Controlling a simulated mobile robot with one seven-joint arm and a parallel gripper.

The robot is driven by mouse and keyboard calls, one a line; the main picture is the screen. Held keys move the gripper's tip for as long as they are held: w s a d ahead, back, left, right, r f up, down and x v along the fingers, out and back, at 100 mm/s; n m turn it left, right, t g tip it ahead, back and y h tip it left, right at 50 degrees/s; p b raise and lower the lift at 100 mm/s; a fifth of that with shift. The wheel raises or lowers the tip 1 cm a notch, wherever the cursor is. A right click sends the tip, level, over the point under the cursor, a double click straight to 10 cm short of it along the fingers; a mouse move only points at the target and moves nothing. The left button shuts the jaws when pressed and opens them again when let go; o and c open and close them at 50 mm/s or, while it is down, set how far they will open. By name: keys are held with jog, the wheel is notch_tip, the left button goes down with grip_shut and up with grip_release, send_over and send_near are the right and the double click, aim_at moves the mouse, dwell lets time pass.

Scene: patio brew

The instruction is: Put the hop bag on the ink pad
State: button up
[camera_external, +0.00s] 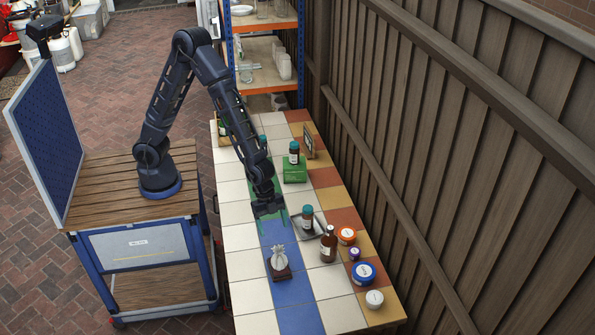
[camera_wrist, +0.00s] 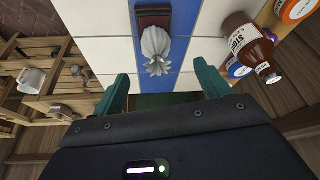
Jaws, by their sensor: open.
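A pale grey, tuft-topped bag, which looks like the hop bag (camera_external: 279,257), stands upright on a small dark red-brown block on the blue tile strip. The block looks like the ink pad (camera_external: 286,275). In the wrist view the bag (camera_wrist: 155,47) is at top centre and hides part of the pad (camera_wrist: 155,18). My gripper (camera_external: 270,217) is above the blue strip, behind the bag and apart from it. Its green fingers (camera_wrist: 160,76) are spread, with nothing between them.
A brown bottle (camera_external: 328,246) stands right of the bag, beside several lidded jars (camera_external: 363,272). A teal-capped bottle (camera_external: 307,217) stands by a grey tray (camera_external: 315,231). Another is on a green box (camera_external: 294,173). White tiles (camera_external: 245,262) left of the bag are clear. A wooden fence is at right.

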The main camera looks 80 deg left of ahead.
jog(key=s+a+r+n+t+y, duration=0.1)
jog(key=a+r+n+y, duration=0.15)
jog(key=a+r, duration=0.85)
jog(key=a+r+n+t+y, duration=0.1)
jog(key=a+r+n, duration=0.5)
jog(key=a, duration=1)
jog(key=s+a+r+n, duration=0.3)
jog(key=s+a+r, duration=0.2)
jog(key=s+a, duration=0.4)
jog(key=s+a+r+n+t, duration=0.1)
jog(key=s+a+r+n, duration=0.2)
jog(key=s+a, duration=0.7)
jog(key=shift+s+r+y, duration=0.15)
jog(key=shift+r+y, duration=0.2)
jog(key=shift+r, duration=0.5)
